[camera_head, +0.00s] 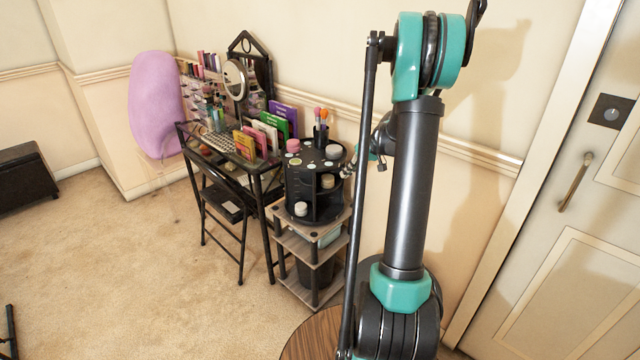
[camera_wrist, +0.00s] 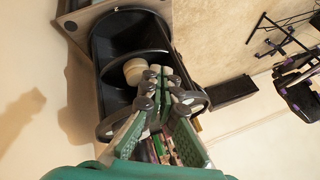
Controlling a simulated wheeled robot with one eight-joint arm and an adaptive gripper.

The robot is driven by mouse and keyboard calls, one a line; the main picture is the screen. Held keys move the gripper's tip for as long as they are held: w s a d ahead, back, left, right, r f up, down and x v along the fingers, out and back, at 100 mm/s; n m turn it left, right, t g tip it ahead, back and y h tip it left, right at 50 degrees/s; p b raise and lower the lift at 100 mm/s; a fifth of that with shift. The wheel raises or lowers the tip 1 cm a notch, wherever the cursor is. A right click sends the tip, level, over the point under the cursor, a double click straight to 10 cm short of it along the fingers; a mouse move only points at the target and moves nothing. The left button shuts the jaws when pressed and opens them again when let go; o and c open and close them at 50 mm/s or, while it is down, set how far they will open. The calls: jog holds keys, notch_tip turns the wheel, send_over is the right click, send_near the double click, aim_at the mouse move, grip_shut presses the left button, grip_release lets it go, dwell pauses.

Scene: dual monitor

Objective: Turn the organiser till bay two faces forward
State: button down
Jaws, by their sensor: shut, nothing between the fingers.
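The organiser (camera_head: 296,188) is a round black carousel with open bays, standing on the top of a small shelf stand. Jars and brushes sit on its top, and small jars stand in its bays. In the wrist view the organiser (camera_wrist: 118,28) shows curved black bays, and a cream jar (camera_wrist: 133,71) stands in one. My gripper (camera_wrist: 163,74) is shut with nothing between its fingers, its tips close to the jar and a bay's edge. I cannot tell whether they touch. In the head view my gripper (camera_head: 347,169) is small at the organiser's right side, partly behind my arm. No bay number is readable.
A black desk (camera_head: 262,176) with books, a keyboard and a mirror (camera_head: 235,80) stands left of the organiser. The shelf stand (camera_head: 299,251) has lower tiers. A wall is close behind, and a door (camera_head: 590,180) is at right.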

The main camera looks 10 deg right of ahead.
jog(key=w+d, duration=0.1)
jog(key=w, duration=0.1)
send_near(318, 193)
jog(key=w+f, duration=0.1)
jog(key=f, duration=0.2)
jog(key=w+f, duration=0.1)
jog(key=shift+w+d+f, duration=0.2)
jog(key=shift+w+d, duration=0.1)
jog(key=shift+d, duration=0.05)
jog(key=shift+s+a+r, duration=0.1)
jog(key=shift+s+a, duration=0.1)
jog(key=shift+a, duration=1.7)
jog(key=shift+s+a+m+t, duration=0.1)
jog(key=shift+a+m+t, duration=0.3)
jog(key=shift+a, duration=0.2)
